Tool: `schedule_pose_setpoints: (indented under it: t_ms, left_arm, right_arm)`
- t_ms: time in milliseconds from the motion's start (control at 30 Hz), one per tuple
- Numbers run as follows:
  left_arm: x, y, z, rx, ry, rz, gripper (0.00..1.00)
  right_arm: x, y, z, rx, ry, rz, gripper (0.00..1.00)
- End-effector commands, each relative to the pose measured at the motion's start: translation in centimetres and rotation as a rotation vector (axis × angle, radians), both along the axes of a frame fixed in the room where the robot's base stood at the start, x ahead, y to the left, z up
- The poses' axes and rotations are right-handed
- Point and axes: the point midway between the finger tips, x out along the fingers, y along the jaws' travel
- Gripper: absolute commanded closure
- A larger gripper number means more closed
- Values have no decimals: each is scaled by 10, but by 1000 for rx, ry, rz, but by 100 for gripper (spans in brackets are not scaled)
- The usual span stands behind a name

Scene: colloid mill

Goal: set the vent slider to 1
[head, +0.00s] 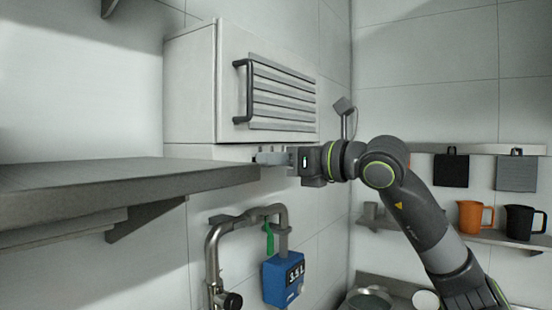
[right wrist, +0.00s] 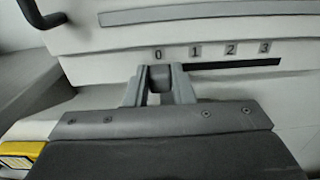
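The vent slider's dark knob (right wrist: 159,78) sits at the left end of its black slot (right wrist: 235,65), under the printed 0. The marks 0, 1 (right wrist: 195,50), 2 and 3 run from left to right above the slot. My right gripper (right wrist: 159,82) has one finger on each side of the knob, and they appear to touch it. In the head view the right gripper (head: 268,158) reaches leftward to the strip under the white cabinet (head: 190,85), and the knob is hidden there. My left gripper is not in view.
A grey shelf (head: 120,180) juts out at the left, close to the right gripper's tips. A louvred door with a black handle (head: 241,92) is above. Below are a pipe and a blue meter (head: 284,278). Orange (head: 470,217) and black mugs stand on the right shelf.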

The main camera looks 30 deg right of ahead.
Motion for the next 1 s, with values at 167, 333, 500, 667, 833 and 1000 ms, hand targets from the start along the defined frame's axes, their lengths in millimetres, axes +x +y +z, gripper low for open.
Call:
schedule_pose_setpoints:
  t_ms: [167, 333, 500, 667, 833, 1000]
  left_arm:
    - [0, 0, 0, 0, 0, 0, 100]
    - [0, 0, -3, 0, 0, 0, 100]
    - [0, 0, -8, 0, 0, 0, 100]
    - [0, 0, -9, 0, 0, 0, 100]
    - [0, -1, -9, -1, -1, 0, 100]
    - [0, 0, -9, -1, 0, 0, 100]
  right_arm:
    - [0, 0, 0, 0, 0, -1, 100]
    - [3, -7, -1, 0, 2, -3, 100]
    - [12, -29, -1, 1, 1, -5, 100]
    - [15, -38, 1, 1, -3, -2, 100]
    - [15, -37, 1, 0, -1, 0, 100]
    - [15, -37, 0, 0, -1, 0, 68]
